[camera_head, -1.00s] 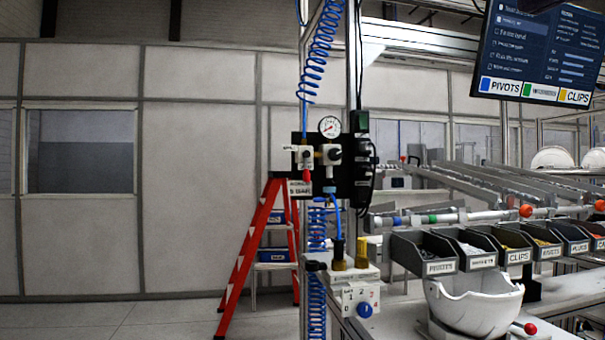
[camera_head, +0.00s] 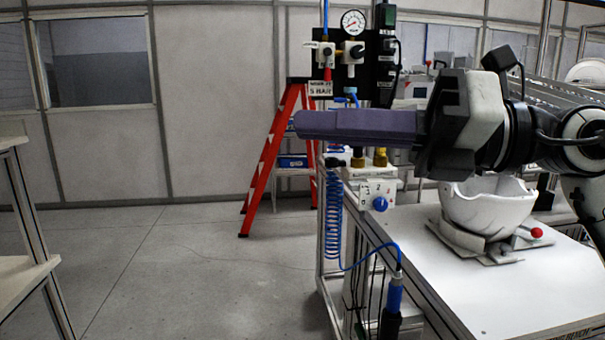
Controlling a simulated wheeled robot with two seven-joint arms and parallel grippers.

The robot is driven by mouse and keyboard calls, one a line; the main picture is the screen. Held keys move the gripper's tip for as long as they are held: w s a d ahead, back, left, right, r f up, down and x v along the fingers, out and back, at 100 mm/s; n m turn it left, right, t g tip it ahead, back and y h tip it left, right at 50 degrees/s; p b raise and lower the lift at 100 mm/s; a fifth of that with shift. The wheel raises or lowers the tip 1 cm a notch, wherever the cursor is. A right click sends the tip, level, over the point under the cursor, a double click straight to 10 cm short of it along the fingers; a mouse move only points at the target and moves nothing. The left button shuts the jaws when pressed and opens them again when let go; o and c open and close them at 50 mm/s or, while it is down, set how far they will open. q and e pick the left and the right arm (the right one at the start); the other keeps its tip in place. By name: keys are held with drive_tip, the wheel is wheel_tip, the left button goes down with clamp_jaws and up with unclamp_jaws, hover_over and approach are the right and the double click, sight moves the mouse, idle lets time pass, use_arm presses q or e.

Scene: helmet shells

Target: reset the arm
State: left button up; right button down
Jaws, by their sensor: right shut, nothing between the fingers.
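My right arm comes in from the right, and my right gripper (camera_head: 312,124) points left, level, at mid-height in the view. Its long purple fingers lie together, shut with nothing held. It is in front of the pneumatic post and above the left end of the white workbench. The white helmet shell (camera_head: 486,205) sits open side up on a grey fixture on the bench, below and behind my right wrist. My arm hides the parts bins behind it. My left gripper does not show.
The white workbench (camera_head: 487,300) has clear top in front of the shell. A fixture lever with a red knob (camera_head: 537,232) stands right of it. A blue-handled tool (camera_head: 394,294) hangs at the bench's left edge. A red ladder (camera_head: 268,165) stands behind. Open floor lies left, with another table edge (camera_head: 20,272).

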drive_tip(key=w+d+f+m+t, duration=0.25)
drive_tip(key=f+m+t, duration=0.25)
drive_tip(key=f+m, duration=0.25)
drive_tip(key=w+d+f+m+t+h, duration=0.1)
drive_tip(key=w+d+f+m+t, duration=0.2)
drive_tip(key=f+m, duration=0.4)
drive_tip(key=w+d+f+m+t, duration=0.1)
drive_tip(key=w+f+m+t, duration=0.2)
drive_tip(key=f+m+t, duration=0.45)
drive_tip(key=s+d+f+m+h, duration=0.1)
drive_tip(key=d+f+m+h, duration=0.2)
drive_tip(key=f+m+h, duration=0.4)
drive_tip(key=d+f+m+h, duration=0.25)
drive_tip(key=f+m, duration=0.25)
drive_tip(key=f, duration=0.4)
drive_tip(key=s+d+f+m+g+h, duration=0.1)
drive_tip(key=s+f+m+g+h, duration=0.2)
drive_tip(key=f, duration=0.6)
drive_tip(key=s+d+f+m+g+h, duration=0.1)
drive_tip(key=s+f+m+g, duration=0.1)
drive_tip(key=s+f, duration=0.5)
drive_tip(key=s+f+m+g, duration=0.2)
drive_tip(key=s+f+g, duration=0.4)
drive_tip(key=s+f, duration=0.8)
drive_tip(key=shift+s+f+m+h, duration=0.3)
drive_tip(key=shift+h, duration=0.15)
